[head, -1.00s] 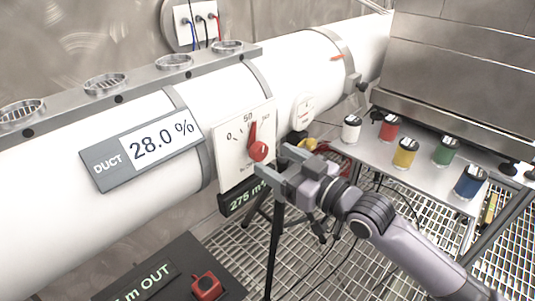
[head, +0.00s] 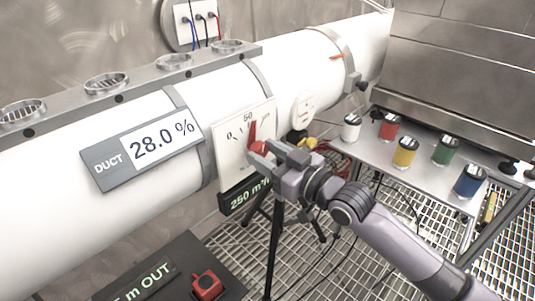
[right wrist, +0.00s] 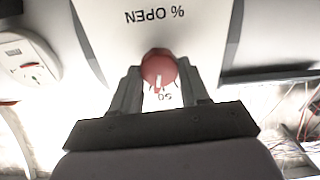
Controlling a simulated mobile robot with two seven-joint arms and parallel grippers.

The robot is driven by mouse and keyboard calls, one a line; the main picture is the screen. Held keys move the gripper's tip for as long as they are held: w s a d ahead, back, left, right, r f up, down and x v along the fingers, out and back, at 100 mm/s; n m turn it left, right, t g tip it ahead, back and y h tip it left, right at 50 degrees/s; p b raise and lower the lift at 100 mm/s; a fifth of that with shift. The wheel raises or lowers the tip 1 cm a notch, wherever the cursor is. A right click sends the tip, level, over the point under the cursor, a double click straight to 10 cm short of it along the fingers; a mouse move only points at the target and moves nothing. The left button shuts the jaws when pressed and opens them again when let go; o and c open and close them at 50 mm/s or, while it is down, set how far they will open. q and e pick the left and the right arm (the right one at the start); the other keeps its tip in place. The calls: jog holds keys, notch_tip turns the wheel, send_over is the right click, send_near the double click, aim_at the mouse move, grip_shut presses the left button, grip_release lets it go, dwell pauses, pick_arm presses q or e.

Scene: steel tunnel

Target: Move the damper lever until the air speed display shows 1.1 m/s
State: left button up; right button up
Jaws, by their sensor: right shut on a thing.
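The damper lever is a red knob with a red pointer (head: 252,132) on a white dial plate (head: 229,152) marked 0 and 50, on the white duct's front. The pointer stands near 50. My right gripper (head: 262,150) is shut on the red knob, partly hiding it; in the right wrist view the fingers flank the knob (right wrist: 159,68) below the words "% OPEN". A small dark display (head: 250,194) under the plate reads about 250 m³/h. A larger grey duct display (head: 143,148) reads 28.0 %. No m/s reading is legible. My left gripper is out of view.
A steel shelf (head: 425,184) at right carries several coloured jars. A round white gauge (head: 303,110) sits on the duct (head: 60,190) right of the dial. Tripod legs and cables stand on the grating below.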

jog(key=n, duration=0.3)
jog(key=shift+p, duration=0.4)
jog(key=o, duration=1.1)
jog(key=shift+c, duration=0.2)
jog(key=v, duration=0.7)
jog(key=shift+b, duration=0.3)
jog(key=shift+s+f, duration=0.1)
jog(key=shift+s, duration=0.05)
